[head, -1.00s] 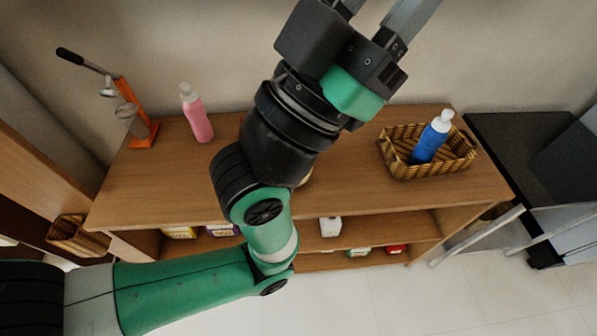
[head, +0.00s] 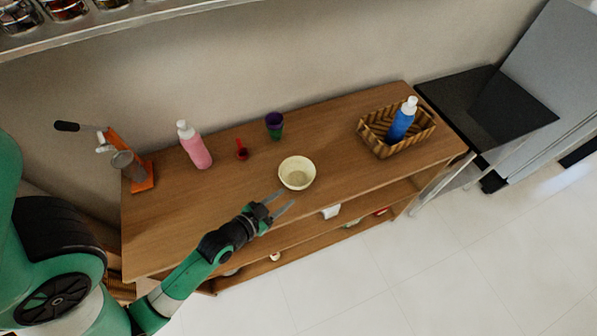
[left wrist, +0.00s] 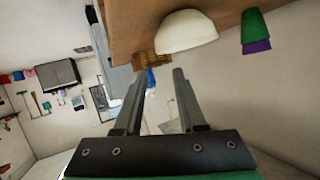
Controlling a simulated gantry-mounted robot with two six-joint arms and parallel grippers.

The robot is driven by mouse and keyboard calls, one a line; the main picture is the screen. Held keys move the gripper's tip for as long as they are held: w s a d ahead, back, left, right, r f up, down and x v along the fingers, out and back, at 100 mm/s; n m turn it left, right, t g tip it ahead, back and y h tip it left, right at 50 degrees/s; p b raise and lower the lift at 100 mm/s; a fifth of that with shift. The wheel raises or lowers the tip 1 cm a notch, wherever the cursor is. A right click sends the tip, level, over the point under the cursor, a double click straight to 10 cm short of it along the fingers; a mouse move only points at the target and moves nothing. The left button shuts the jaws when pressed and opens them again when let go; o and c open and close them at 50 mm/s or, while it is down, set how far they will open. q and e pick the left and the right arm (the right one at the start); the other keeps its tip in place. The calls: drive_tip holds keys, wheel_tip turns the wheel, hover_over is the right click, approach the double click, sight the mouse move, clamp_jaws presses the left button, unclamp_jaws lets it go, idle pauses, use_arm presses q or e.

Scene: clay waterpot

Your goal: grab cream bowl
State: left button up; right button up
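The cream bowl (head: 297,173) stands upright and looks empty on the wooden shelf top, near its front edge. My left gripper (head: 284,199) is open and empty, just in front of the bowl and apart from it. In the left wrist view the open fingers (left wrist: 160,75) have nothing between them that they touch. The bowl (left wrist: 187,32) shows there beyond the fingertips, towards the top. My right gripper is not in view.
On the wooden top (head: 345,165) stand a green and purple cup (head: 274,126), a small red item (head: 242,150), a pink bottle (head: 194,147) and an orange press (head: 137,176). A wicker basket (head: 385,150) holds a blue bottle (head: 401,122) at the right.

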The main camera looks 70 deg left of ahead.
sight(306, 185)
use_arm(q)
drive_tip(key=b+x, duration=0.1)
drive_tip(key=x, duration=0.5)
drive_tip(key=shift+w+f, duration=0.15)
drive_tip(key=b+x, duration=0.1)
drive_tip(key=x, duration=0.4)
drive_tip(key=shift+w+d+b, duration=0.1)
drive_tip(key=shift+b, duration=0.2)
clamp_jaws()
drive_tip(key=shift+f, duration=0.2)
idle(0.6)
